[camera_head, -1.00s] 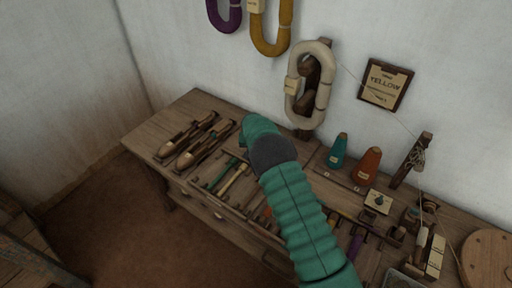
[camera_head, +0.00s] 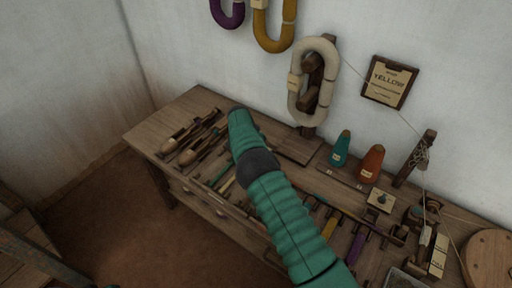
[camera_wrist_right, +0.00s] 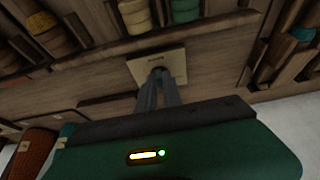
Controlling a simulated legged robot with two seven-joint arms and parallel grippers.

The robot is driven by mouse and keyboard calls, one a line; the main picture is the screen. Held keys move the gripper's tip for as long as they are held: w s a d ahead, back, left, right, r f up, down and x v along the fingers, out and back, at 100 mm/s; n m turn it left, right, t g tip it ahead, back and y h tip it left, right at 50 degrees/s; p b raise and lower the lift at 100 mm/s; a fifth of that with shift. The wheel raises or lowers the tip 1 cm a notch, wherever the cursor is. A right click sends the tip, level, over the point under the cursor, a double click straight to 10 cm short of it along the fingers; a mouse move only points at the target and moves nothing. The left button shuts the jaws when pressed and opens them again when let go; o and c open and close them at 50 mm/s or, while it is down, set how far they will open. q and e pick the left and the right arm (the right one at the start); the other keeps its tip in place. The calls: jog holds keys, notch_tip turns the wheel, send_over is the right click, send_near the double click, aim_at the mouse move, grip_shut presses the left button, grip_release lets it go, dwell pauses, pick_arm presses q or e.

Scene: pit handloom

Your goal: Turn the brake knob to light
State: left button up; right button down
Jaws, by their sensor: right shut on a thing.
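In the right wrist view a square cream plate (camera_wrist_right: 143,72) is set on the wooden bench. My right gripper (camera_wrist_right: 158,76) has its two grey fingers together on the small dark knob (camera_wrist_right: 157,70) at the plate's middle. The fingers cover most of the knob, and I cannot read any mark on the plate. In the head view my green right arm comes in from the lower right and hides this plate and the gripper. Another cream plate with a small knob (camera_head: 380,200) stands clear at the right of the bench. My left gripper is not in view.
A teal cone (camera_head: 340,150) and an orange cone (camera_head: 370,165) stand near the wall. Shuttles (camera_head: 200,145) lie at the bench's left. A white yarn hank (camera_head: 314,82) hangs on a peg beside a "YELLOW" sign (camera_head: 389,82). Tools and a round wooden disc (camera_head: 490,262) fill the right.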

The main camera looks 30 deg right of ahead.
jog(key=shift+a, duration=0.1)
jog(key=c, duration=1.5)
grip_release()
jog(key=p+v, duration=0.2)
jog(key=v, duration=1.4)
jog(key=shift+a+r, duration=0.2)
jog(key=shift+r, duration=0.05)
